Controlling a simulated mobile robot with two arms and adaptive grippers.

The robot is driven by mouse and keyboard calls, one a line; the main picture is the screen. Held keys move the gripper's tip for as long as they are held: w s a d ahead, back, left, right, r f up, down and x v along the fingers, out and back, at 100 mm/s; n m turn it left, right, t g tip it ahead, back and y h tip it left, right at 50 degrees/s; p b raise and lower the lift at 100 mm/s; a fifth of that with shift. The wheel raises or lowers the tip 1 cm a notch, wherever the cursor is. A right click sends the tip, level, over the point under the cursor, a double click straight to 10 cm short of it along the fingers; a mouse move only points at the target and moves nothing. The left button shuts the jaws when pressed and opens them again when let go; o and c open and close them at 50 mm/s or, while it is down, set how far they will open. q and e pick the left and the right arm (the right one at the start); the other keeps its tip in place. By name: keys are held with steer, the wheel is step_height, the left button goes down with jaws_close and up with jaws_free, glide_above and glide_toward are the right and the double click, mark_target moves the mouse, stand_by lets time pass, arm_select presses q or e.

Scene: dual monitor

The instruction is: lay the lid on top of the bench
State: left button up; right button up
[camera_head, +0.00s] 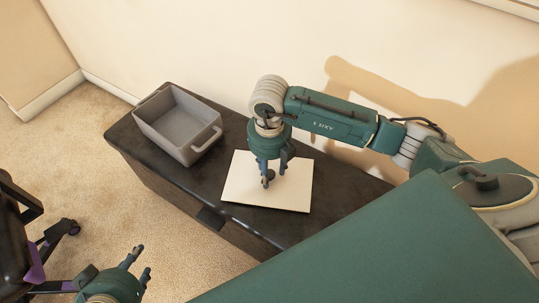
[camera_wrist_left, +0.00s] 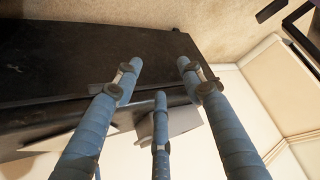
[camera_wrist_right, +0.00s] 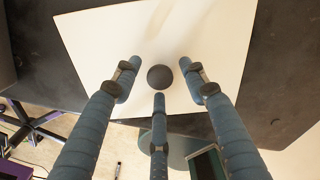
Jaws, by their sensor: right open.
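The lid is a flat, cream-white rectangular panel (camera_head: 293,196) that lies on the dark bench top (camera_head: 340,192). In the right wrist view the lid (camera_wrist_right: 210,28) has a round dark knob (camera_wrist_right: 160,77) at its middle. My right gripper (camera_head: 276,173) points down over the lid. Its fingers are spread, and the knob shows between the fingertips in the right wrist view; I cannot tell whether they touch it. My left gripper (camera_head: 140,263) is open and empty, low at the left, in front of the bench. The bench (camera_wrist_left: 80,60) also shows in the left wrist view.
A grey open bin with handles (camera_head: 180,125) stands on the bench's left end, left of the lid. A black chair with purple parts (camera_head: 35,235) is at the far left. The bench's right part is bare. A wall runs behind the bench.

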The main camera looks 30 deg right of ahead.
mark_target(270, 173)
step_height(270, 173, up, 5)
steer(key=shift+r+p, duration=0.1)
steer(key=shift+p, duration=0.55)
arm_select(q)
steer(key=s+a+g, duration=0.1)
steer(key=s+g, duration=0.1)
steer(key=s, duration=0.2)
steer(key=s+a+f+g+y+p, duration=0.1)
steer(key=s+g, duration=0.1)
steer(key=s, duration=0.2)
steer(key=shift+s+a+f, duration=0.3)
steer(key=shift+s+a, duration=0.05)
steer(key=shift+s, duration=0.05)
arm_select(e)
step_height(270, 173, up, 7)
